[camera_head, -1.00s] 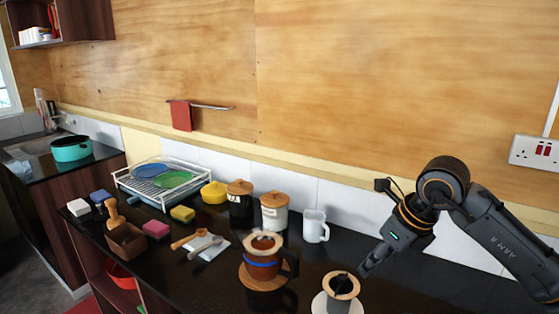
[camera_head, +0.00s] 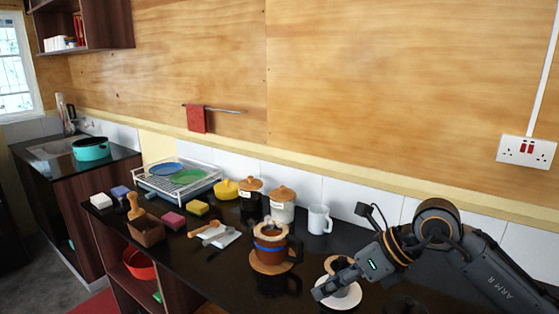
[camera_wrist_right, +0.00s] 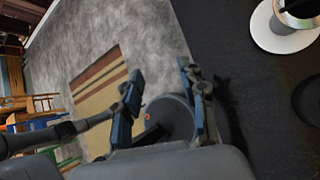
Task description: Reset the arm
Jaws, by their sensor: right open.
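My right arm (camera_head: 440,225) comes in from the right over the dark counter. My right gripper (camera_head: 328,288) shows in front of a small cup with a wooden rim (camera_head: 337,262) on a white saucer (camera_head: 350,301), hiding part of both. In the right wrist view the gripper (camera_wrist_right: 160,70) is open, with nothing between its fingers. There the saucer (camera_wrist_right: 262,37) is at the top right, apart from the fingers. My left gripper is not in view.
A brown pot with a blue band (camera_head: 270,242) stands on a wooden coaster (camera_head: 272,266) to the left. A white mug (camera_head: 318,220) stands behind. A dish rack (camera_head: 150,188), sponges and lidded jars stand farther left. The wrist view shows floor and a striped rug (camera_wrist_right: 97,92).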

